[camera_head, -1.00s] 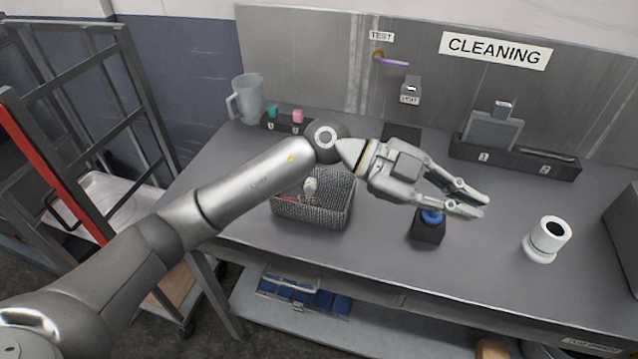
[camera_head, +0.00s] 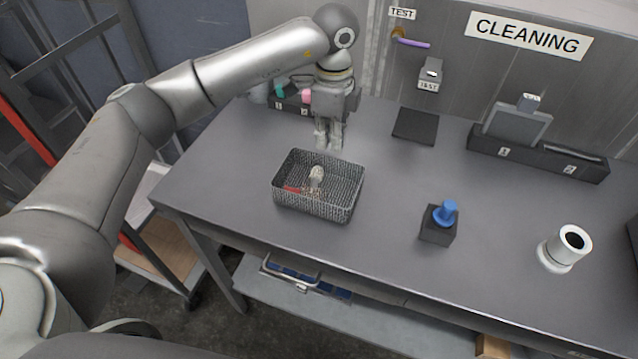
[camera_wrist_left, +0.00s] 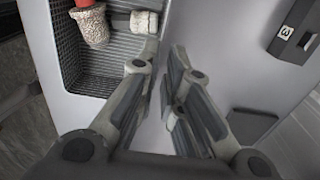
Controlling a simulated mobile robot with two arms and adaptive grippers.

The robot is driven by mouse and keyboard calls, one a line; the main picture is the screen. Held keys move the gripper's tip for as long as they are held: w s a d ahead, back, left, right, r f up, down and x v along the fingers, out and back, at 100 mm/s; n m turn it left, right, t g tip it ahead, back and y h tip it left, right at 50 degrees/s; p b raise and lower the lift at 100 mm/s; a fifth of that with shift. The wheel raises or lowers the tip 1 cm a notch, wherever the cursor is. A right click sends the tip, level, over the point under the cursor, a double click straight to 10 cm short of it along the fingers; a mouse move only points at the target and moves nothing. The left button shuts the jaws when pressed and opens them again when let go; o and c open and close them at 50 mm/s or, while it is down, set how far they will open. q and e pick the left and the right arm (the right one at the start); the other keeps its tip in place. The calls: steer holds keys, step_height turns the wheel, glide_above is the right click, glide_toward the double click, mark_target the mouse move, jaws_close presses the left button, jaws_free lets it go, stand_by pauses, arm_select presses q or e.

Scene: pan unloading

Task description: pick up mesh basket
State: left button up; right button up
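The mesh basket (camera_head: 318,204) is a dark grey wire-mesh box on the left part of the table. Inside it lie a small pale piece (camera_head: 316,176) and a red piece (camera_head: 292,189). My left gripper (camera_head: 328,146) points down just behind the basket's back rim. In the left wrist view the basket (camera_wrist_left: 66,45) is at the upper left. The gripper's fingers (camera_wrist_left: 166,52) are apart, with bare table showing between them. The left fingertip is close to the basket's rim; contact cannot be told. My right gripper is not in view.
A black block with a blue knob (camera_head: 440,222) and a white cylinder (camera_head: 565,248) stand on the right. A black holder (camera_head: 538,155) lies along the back, and a dark pad (camera_head: 415,126) is near the wall. The table (camera_head: 395,190) right of the basket is clear.

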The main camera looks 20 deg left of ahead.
mark_target(329, 157)
arm_select(q)
step_height(329, 157, down, 5)
steer(key=shift+s+a+r+p, duration=0.1)
steer(key=shift+s+a+p, duration=0.05)
steer(key=shift+p, duration=0.9)
steer(key=shift+f, duration=0.5)
jaws_close()
steer(key=shift+r, duration=0.2)
